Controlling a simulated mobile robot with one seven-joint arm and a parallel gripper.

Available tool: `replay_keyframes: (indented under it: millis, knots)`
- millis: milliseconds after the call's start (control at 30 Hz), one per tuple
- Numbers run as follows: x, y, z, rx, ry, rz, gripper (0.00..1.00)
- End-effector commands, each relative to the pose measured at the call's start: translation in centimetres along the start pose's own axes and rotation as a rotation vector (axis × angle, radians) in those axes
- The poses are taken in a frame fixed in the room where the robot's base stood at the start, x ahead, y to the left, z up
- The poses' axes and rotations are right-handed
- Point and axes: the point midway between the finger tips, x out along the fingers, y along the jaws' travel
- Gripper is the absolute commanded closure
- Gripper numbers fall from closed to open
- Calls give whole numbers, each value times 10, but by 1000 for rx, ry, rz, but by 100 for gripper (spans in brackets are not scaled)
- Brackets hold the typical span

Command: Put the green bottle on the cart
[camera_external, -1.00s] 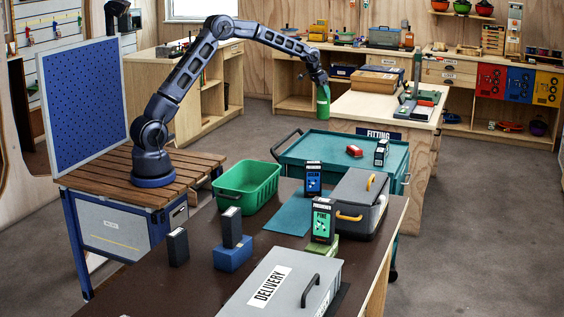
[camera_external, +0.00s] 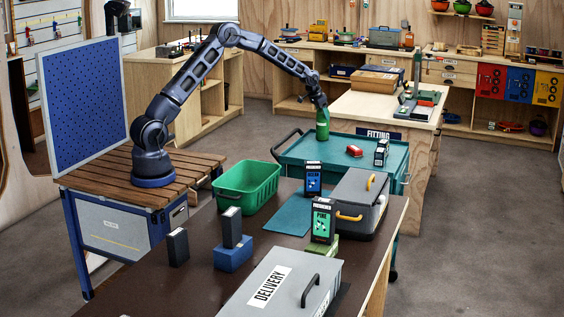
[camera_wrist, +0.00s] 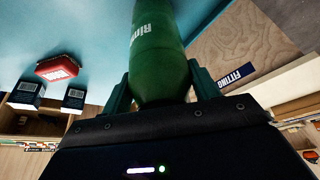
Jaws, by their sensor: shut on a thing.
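The green bottle (camera_external: 322,130) is upright in my gripper (camera_external: 322,110), at the left back part of the teal cart (camera_external: 300,154). Its base is at or just above the cart's top; I cannot tell whether it touches. In the wrist view the bottle (camera_wrist: 158,50) sits between the two green fingers (camera_wrist: 160,92), which are shut on it. The cart's teal top (camera_wrist: 85,30) fills the area beside the bottle there.
A red item (camera_external: 354,151) and a dark box with a pale label (camera_external: 381,152) stand on the cart, right of the bottle. The red item (camera_wrist: 58,68) also shows in the wrist view. The FITTING bench (camera_external: 400,126) stands behind the cart. The cart's front middle is clear.

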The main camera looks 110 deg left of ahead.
Motion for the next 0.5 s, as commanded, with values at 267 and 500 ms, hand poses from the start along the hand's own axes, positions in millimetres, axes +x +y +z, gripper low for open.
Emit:
replay_keyframes:
  millis: [267,500]
  knots:
    - [2,0,0,1,1,0,86]
    - [2,0,0,1,0,0,18]
